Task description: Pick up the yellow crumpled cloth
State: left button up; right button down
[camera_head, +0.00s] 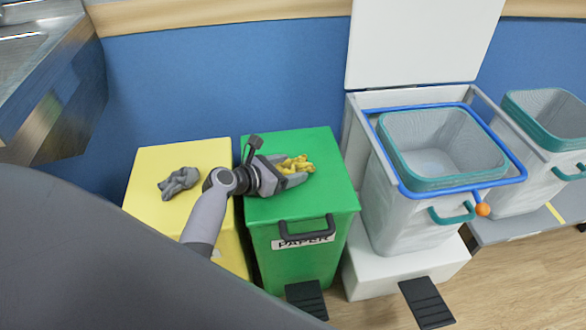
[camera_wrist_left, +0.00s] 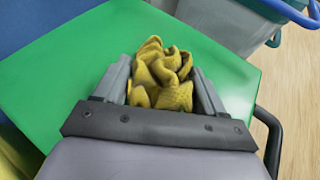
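The yellow crumpled cloth (camera_head: 299,163) lies on the green lid (camera_head: 325,195) of the bin marked PAPER. In the left wrist view, the cloth (camera_wrist_left: 165,75) sits between the two grey fingers, bunched up and rising a little past their tips. My left gripper (camera_head: 294,168) is low over the lid, with one finger on each side of the cloth. Its fingers are well apart, close beside the cloth; whether they touch it is hard to tell. My right gripper is not in view.
A grey crumpled cloth (camera_head: 179,183) lies on the yellow bin (camera_head: 160,160) to the left. To the right stands a white bin with a raised lid (camera_head: 425,40) and an open grey basket (camera_head: 440,145). A blue wall (camera_head: 230,75) is behind.

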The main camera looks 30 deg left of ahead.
aim_at(288, 164)
pick_arm(q)
jog(key=shift+r, duration=0.1)
notch_tip(288, 164, up, 2)
jog(key=shift+p, duration=1.2)
notch_tip(288, 164, up, 18)
jog(key=p, duration=2)
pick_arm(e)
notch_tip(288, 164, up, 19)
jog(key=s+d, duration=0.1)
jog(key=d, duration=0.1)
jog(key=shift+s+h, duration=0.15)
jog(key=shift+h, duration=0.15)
